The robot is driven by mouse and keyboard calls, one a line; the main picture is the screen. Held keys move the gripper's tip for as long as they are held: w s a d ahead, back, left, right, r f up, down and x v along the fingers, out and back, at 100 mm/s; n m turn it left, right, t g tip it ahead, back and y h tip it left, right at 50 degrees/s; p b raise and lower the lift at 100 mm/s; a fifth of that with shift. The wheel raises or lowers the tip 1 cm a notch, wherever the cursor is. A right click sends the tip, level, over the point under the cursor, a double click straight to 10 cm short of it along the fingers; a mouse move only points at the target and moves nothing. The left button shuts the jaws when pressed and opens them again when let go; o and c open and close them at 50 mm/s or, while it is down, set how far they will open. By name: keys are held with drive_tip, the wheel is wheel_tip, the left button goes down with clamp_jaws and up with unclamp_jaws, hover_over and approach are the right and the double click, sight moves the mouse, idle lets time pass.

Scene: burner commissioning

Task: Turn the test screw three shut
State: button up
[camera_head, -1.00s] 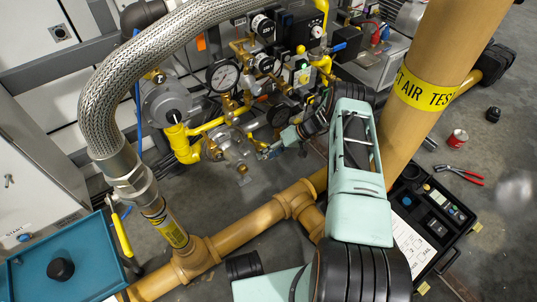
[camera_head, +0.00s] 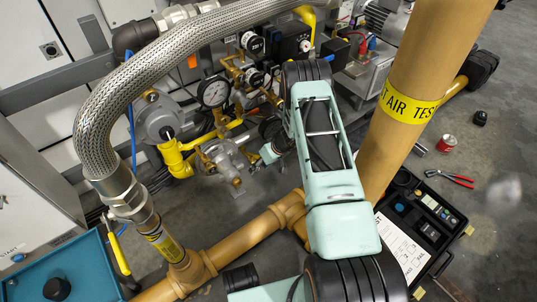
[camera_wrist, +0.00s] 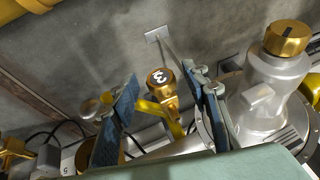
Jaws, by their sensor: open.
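The test screw three is a brass knob with a white "3" on its cap (camera_wrist: 160,77), in the middle of the wrist view. My gripper (camera_wrist: 163,90) is open, with one dark blue finger pad on each side of the screw in the picture. Gaps show between the screw and both pads. I cannot tell how deep the screw sits between them. In the head view my gripper (camera_head: 264,155) is small, beside the grey regulator body (camera_head: 225,160), and mostly hidden by my arm. The screw cannot be made out there.
A grey fitting with a brass top (camera_wrist: 285,38) stands close right of my gripper in the wrist view. In the head view, a pressure gauge (camera_head: 214,92), yellow pipe (camera_head: 174,158) and braided hose (camera_head: 95,120) crowd the left. A thick tan pipe (camera_head: 415,75) stands at right.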

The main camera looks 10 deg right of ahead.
drive_tip(key=s+d+r+h+p, duration=0.1)
drive_tip(key=s+d+r+p, duration=0.1)
drive_tip(key=r, duration=0.8)
drive_tip(key=shift+s+d+p, duration=0.25)
drive_tip(key=shift+s+p, duration=0.4)
drive_tip(key=shift+p, duration=0.05)
drive_tip(key=shift+s+d+r+p, duration=0.1)
drive_tip(key=shift+d+p, duration=0.05)
drive_tip(key=shift+p, duration=0.95)
drive_tip(key=b+x, duration=0.2)
drive_tip(key=x, duration=0.9)
drive_tip(key=shift+w+b, duration=0.2)
drive_tip(key=shift+b, duration=0.2)
